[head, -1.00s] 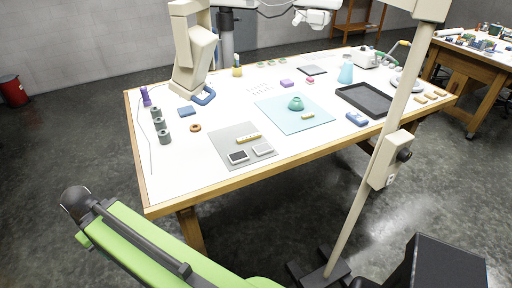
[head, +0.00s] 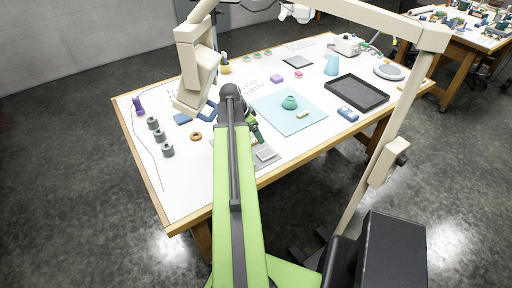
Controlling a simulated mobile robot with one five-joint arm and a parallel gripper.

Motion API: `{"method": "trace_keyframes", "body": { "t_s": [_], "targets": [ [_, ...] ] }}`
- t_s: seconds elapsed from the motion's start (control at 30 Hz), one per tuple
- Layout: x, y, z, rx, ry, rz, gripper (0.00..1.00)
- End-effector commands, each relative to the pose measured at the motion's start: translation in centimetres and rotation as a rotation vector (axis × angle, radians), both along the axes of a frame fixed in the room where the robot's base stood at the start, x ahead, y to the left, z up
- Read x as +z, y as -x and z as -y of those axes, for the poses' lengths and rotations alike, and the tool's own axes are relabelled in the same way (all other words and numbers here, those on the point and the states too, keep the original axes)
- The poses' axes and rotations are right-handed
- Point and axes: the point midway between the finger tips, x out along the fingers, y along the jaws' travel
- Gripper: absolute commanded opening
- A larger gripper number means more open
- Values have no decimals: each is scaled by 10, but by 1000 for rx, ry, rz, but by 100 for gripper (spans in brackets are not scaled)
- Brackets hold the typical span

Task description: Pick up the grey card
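A flat dark grey square (head: 298,62) lies at the back of the table; it may be the grey card, but I cannot tell for certain. A small pale-framed grey tile (head: 266,154) lies on the grey mat (head: 286,150) near the front edge, partly beside my arm. A dark-framed tile seen there earlier is hidden behind my arm. My green arm reaches over the table's front edge. Its end (head: 256,134) points down near the grey mat, mostly behind the arm. The fingers are too small and covered to tell open from shut.
A teal bowl (head: 290,102) sits on a light blue mat (head: 311,118). Grey-green jars (head: 158,136) stand at left. A beige lamp arm (head: 395,115) crosses the right side.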

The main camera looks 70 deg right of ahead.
Motion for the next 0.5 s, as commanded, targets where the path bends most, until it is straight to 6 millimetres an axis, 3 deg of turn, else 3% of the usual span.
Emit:
{"method": "trace_keyframes", "body": {
  "t_s": [0.23,0.5],
  "targets": [
    [-11,-1,2,-1,3,1,80],
    [-67,3,15,9,2,2,80]
  ]
}}
